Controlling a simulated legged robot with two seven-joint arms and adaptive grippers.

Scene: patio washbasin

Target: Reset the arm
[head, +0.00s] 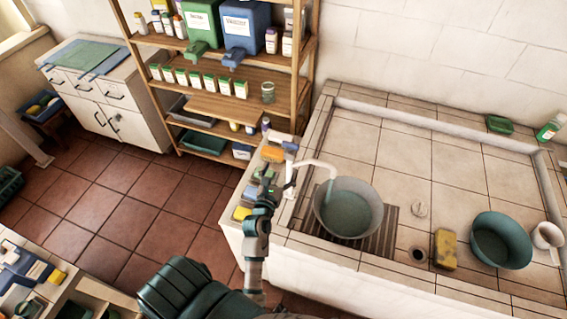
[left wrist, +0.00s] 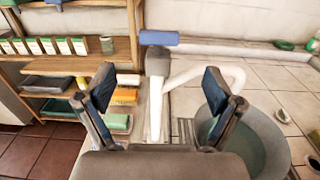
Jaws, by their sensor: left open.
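My left gripper (head: 270,182) is raised at the left end of the tiled basin, open and empty, beside the tap. In the left wrist view its two dark fingers (left wrist: 160,88) stand wide apart with nothing held between them. Beyond them is the tap, with a blue handle (left wrist: 158,38) and a curved white spout (left wrist: 215,74). In the head view the spout (head: 318,164) arches over a grey bowl (head: 325,212) holding greenish water. The gripper partly hides the tap's base in the head view. My right gripper is in neither view.
A yellow sponge (head: 445,249), a teal bowl (head: 492,248) and a white cup (head: 547,236) lie in the basin (head: 440,150). Sponges, including an orange one (head: 272,154), lie on the ledge near the gripper. A wooden shelf (head: 230,108) stands behind.

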